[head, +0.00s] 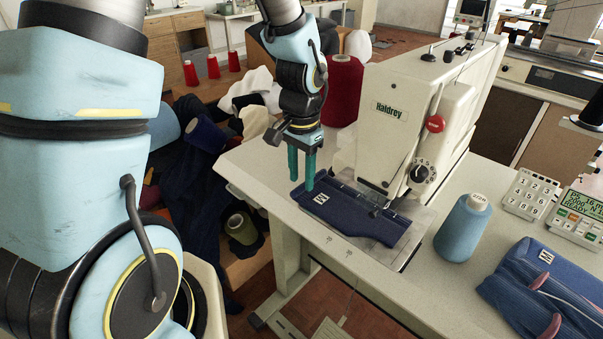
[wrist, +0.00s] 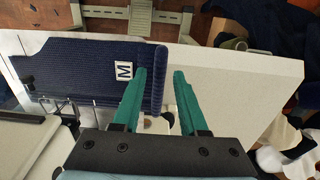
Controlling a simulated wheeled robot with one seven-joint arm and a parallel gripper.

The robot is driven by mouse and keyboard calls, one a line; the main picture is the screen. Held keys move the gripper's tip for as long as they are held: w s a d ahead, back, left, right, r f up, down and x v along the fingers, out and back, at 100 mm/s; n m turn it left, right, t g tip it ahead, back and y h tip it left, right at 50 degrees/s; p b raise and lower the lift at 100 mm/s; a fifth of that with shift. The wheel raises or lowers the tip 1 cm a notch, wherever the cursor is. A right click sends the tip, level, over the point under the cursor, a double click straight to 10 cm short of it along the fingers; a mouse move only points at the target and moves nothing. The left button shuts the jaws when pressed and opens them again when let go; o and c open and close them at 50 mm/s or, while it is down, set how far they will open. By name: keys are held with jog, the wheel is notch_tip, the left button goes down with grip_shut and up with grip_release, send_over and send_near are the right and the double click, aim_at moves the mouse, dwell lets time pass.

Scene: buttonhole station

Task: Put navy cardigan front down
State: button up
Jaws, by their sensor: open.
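The navy cardigan front (head: 352,212) is a dark ribbed knit piece with a white label marked M. It lies on the machine's bed plate (head: 414,232), partly beneath the sewing head. In the wrist view the navy front (wrist: 85,68) stretches from the left to the middle. My gripper (head: 301,183) has two green fingers pointing down at the piece's left end. The fingers are apart in the wrist view (wrist: 160,73), one on each side of the piece's end edge, with navy cloth showing between them. I cannot tell whether they touch it.
The white Haldrey machine (head: 400,110) stands close beside my gripper. A blue thread cone (head: 462,228), a keypad (head: 530,194) and folded blue knitwear (head: 550,285) occupy the right of the table. Dark and white garments (head: 195,170) are heaped at the left. The table's left corner is bare.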

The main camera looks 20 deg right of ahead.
jog(key=shift+f+b, duration=0.55)
jog(key=shift+f, duration=0.1)
dwell(0.9)
grip_shut()
jog(key=shift+r+p, duration=0.2)
jog(key=shift+p, duration=0.15)
dwell(0.5)
jog(key=shift+s+a, duration=0.5)
jog(key=shift+a, duration=0.35)
jog(key=shift+s+a, duration=0.45)
jog(key=shift+a, duration=0.45)
jog(key=shift+s+a, duration=0.5)
jog(key=shift+a, duration=0.35)
